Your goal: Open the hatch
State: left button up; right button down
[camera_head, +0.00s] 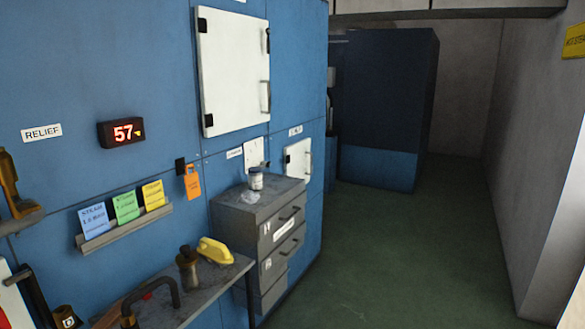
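A large white hatch (233,70) is set in the blue wall panel at the upper middle. It looks shut. Dark hinges or brackets show at its left corners, and a handle (265,95) is at its right edge. A smaller white hatch (298,163) with a dark handle sits lower and to the right, and it also looks shut. I cannot tell from the picture which of the two the task names. Neither of my grippers shows in this view.
A grey drawer cabinet (258,216) with a small jar (256,180) on top stands below the large hatch. A metal shelf (206,294) at lower left holds a yellow object (215,251) and a brown bottle-like object (187,266). The green floor (400,260) to the right is clear.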

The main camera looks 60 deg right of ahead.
aim_at(297, 163)
jog(key=z, duration=2.05)
jog(key=i+l+u, duration=0.1)
jog(key=i, duration=0.35)
jog(key=i+l+u, duration=0.15)
jog(key=i, duration=0.25)
jog(key=i+l+u, duration=0.1)
jog(key=i+l, duration=0.15)
jog(key=i, duration=0.2)
